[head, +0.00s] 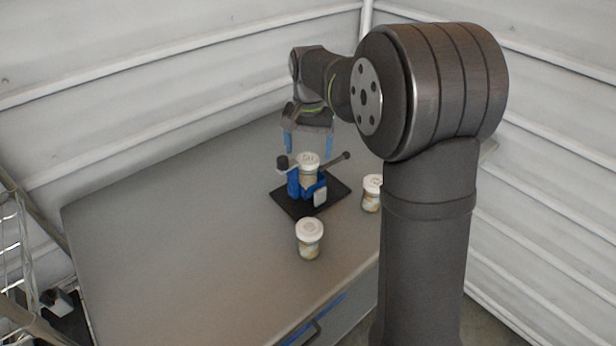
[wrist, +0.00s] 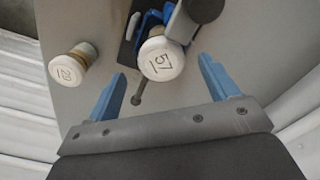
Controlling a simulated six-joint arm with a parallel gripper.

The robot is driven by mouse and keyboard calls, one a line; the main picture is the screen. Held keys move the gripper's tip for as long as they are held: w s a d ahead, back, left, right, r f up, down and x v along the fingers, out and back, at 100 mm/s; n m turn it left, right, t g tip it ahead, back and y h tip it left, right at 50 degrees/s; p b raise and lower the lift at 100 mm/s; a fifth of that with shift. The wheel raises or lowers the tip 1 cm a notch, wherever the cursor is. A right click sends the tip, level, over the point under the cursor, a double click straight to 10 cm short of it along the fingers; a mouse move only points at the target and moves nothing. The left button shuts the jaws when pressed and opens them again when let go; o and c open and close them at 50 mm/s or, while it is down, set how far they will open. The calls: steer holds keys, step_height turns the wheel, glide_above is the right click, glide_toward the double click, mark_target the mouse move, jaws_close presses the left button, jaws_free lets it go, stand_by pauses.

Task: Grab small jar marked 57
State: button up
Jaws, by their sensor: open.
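The small jar marked 57 (wrist: 162,60) has a white lid with black digits and shows in the wrist view just beyond and between my fingertips. In the head view the jar (head: 308,172) stands upright in a blue clamp fixture (head: 294,184) on a black base plate (head: 288,203). My gripper (head: 309,148) is above and behind the fixture in the head view, its blue fingers pointing down. The jar's lower body is partly hidden by the fixture.
A jar marked 20 (wrist: 72,66) stands left of the fixture in the wrist view. In the head view, one jar (head: 309,238) stands in front of the fixture and another (head: 371,193) to its right. The left tabletop (head: 170,230) is clear.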

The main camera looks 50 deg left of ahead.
mark_target(308, 160)
steer(key=shift+s+f, duration=0.15)
steer(key=shift+f, duration=3.3)
steer(key=c, duration=1.3)
